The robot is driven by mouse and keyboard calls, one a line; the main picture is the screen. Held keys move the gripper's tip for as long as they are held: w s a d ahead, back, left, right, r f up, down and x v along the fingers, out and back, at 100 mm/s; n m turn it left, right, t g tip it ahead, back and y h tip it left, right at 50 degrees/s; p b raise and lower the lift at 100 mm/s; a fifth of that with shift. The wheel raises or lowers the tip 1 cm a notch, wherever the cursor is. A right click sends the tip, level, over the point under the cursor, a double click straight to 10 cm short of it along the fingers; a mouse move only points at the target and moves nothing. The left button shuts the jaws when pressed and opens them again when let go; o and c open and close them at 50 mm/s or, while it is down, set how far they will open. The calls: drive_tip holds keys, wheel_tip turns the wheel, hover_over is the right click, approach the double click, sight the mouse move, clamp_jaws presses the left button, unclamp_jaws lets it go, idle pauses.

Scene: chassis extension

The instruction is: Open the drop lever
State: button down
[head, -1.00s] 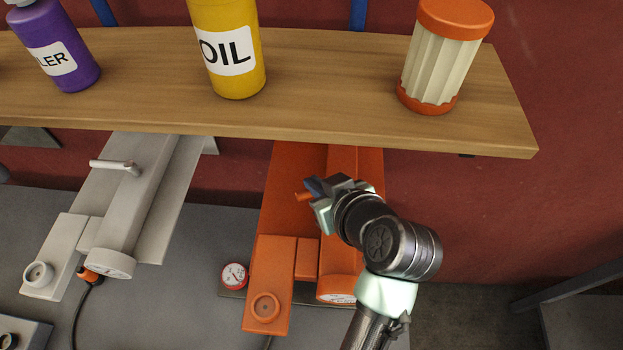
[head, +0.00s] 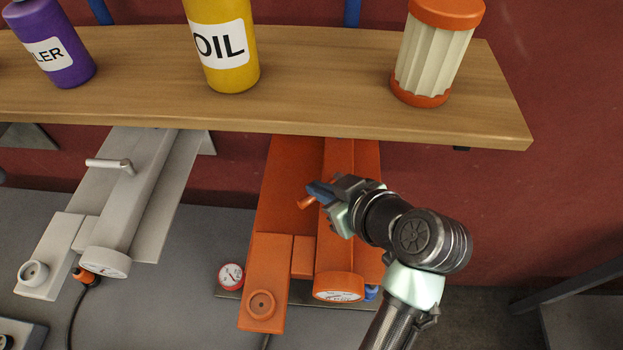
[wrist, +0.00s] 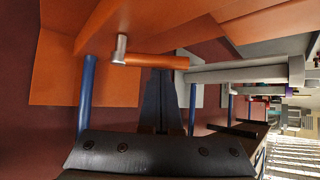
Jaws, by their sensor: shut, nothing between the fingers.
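The orange drop lever (wrist: 155,60) is a short round bar on a grey metal pivot on the orange chassis unit (wrist: 85,85) in the wrist view. In the head view only the lever's end (head: 307,202) shows beside my fingers, on the orange unit (head: 285,190). My gripper (head: 317,190) is shut and empty. In the wrist view its dark blue fingers (wrist: 161,78) come up to the underside of the lever, at or very near contact. My gripper and wrist hide the rest of the lever in the head view.
A wooden shelf (head: 320,110) with a yellow oil bottle (head: 222,50) and a filter (head: 435,60) overhangs the orange unit. A grey twin unit (head: 120,230) with its own lever (head: 112,164) stands to the left. A red gauge (head: 231,276) lies beside the orange unit.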

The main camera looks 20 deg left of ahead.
drive_tip(key=shift+s+d+b, duration=0.2)
drive_tip(key=shift+d+b, duration=0.1)
drive_tip(key=shift+d, duration=0.7)
drive_tip(key=shift+w+d+b, duration=0.1)
drive_tip(key=shift+d+b, duration=0.2)
drive_tip(key=shift+d, duration=0.5)
drive_tip(key=shift+w+a, duration=0.15)
drive_tip(key=shift+w, duration=0.1)
drive_tip(key=shift+w+a, duration=0.3)
drive_tip(key=shift+w, duration=0.15)
drive_tip(key=v, duration=1.3)
drive_tip(key=shift+p, duration=0.35)
